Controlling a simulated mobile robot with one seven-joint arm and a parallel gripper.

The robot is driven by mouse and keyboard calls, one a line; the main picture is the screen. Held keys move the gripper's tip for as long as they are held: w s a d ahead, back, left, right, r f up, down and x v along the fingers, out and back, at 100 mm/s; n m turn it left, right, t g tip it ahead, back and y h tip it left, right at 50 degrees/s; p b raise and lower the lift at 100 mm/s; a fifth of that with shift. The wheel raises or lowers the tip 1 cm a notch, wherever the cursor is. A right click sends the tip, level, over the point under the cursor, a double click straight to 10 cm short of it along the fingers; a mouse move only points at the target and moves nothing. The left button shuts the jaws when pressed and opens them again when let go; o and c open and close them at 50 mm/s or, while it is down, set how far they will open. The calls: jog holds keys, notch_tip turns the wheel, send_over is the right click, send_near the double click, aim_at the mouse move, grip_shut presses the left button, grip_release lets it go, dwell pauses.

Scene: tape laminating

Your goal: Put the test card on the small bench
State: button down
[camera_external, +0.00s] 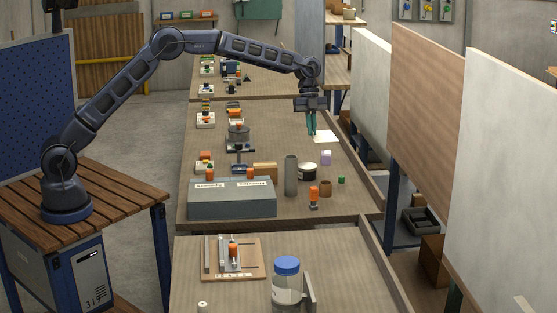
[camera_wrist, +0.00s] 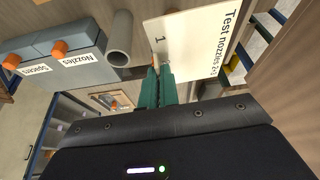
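The test card (camera_external: 325,136) is a white card beside my fingertips over the right part of the middle bench. In the wrist view the card (camera_wrist: 192,45) looks large and near, with the print "Test nozzles" and a "1". My gripper (camera_external: 311,131) points down, and its two green fingers (camera_wrist: 157,74) are close together at the card's edge, shut on it. The card looks held above the bench top, tilted. Several benches stand in a row, and a shorter bench top (camera_external: 200,285) is at the front; I cannot tell which one is called small.
A grey box (camera_external: 230,200) labelled "Nozzles" and "Spacers" stands at the bench's front, with a grey tube (camera_external: 291,176) beside it. On the front bench are a board fixture (camera_external: 213,272) and a blue-lidded jar (camera_external: 287,285). Upright panels (camera_external: 425,90) line the right side.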

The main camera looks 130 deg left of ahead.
jog(key=w+d, duration=1.5)
jog(key=d, duration=0.3)
jog(key=w+d, duration=1.4)
jog(key=d, duration=0.4)
jog(key=shift+m, duration=0.4)
jog(key=f, duration=1.9)
jog(key=shift+w+f, duration=0.2)
jog(key=shift+f, duration=0.2)
jog(key=c, duration=2.1)
grip_release()
jog(key=shift+f, duration=0.1)
jog(key=o, duration=0.5)
jog(key=shift+c, duration=0.2)
